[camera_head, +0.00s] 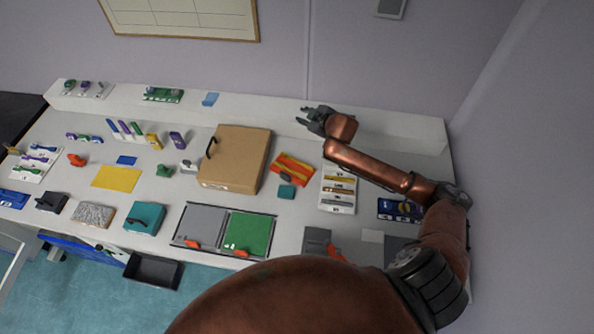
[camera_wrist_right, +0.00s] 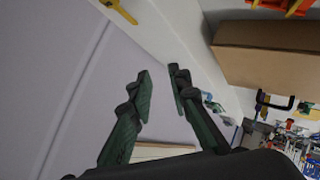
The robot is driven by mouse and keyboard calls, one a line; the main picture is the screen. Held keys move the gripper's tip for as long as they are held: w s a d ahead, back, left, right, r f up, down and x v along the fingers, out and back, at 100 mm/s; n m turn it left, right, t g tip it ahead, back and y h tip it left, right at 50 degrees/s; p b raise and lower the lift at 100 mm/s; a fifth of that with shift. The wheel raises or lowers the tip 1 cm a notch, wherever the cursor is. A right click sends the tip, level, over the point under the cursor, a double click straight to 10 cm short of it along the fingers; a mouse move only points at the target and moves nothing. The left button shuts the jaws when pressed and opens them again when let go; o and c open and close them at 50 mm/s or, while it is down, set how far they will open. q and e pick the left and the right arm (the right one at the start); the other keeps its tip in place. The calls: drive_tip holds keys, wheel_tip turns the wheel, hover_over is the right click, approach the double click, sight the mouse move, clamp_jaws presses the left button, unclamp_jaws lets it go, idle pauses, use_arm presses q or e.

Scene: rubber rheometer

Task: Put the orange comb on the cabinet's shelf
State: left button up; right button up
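My right gripper (camera_head: 305,112) is over the raised white ledge (camera_head: 260,108) along the back of the bench. In the right wrist view its two fingers (camera_wrist_right: 162,76) are apart with nothing between them. A red-orange and yellow piece (camera_head: 292,169) lies right of the tan box; part of it shows at the top of the right wrist view (camera_wrist_right: 284,5), with tooth-like edges. I cannot tell for sure that it is the orange comb. The tan box (camera_head: 235,165) has a black handle and may be the cabinet; no open shelf shows in it. My left gripper is not in view.
A teal block (camera_head: 286,192) and a white tray of small parts (camera_head: 338,195) lie near the red-orange piece. A grey and green panel pair (camera_head: 248,232) is at the front. A blue piece (camera_head: 210,99) stands on the ledge; the ledge's middle is mostly clear.

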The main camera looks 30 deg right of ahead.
wheel_tip(320, 180, up, 4)
drive_tip(key=d+n+t, duration=0.1)
drive_tip(key=n+t, duration=0.3)
drive_tip(key=n, duration=0.2)
drive_tip(key=n+y, duration=0.6)
drive_tip(key=n, duration=1.4)
hover_over(288, 175)
drive_tip(key=w+d, duration=0.2)
drive_tip(key=d, duration=0.3)
wheel_tip(288, 175, down, 6)
drive_tip(key=s+f+n+g, duration=0.1)
drive_tip(key=s+f+n, duration=0.1)
drive_tip(key=f, duration=0.2)
drive_tip(key=s+a+f+n+g, duration=0.1)
drive_tip(key=s+f+n, duration=0.1)
drive_tip(key=f, duration=0.2)
drive_tip(key=s+a+f+n+g+b, duration=0.1)
drive_tip(key=s+f+n, duration=0.1)
drive_tip(key=f+n, duration=0.1)
drive_tip(key=shift+s+a+f+g, duration=0.15)
drive_tip(key=shift+s+f+g, duration=0.2)
drive_tip(key=shift+f, duration=0.2)
drive_tip(key=x, duration=0.7)
drive_tip(key=shift+w+a+f+b, duration=0.1)
drive_tip(key=shift+a+b, duration=0.1)
drive_tip(key=shift+b, duration=0.2)
drive_tip(key=shift+y, duration=0.3)
clamp_jaws()
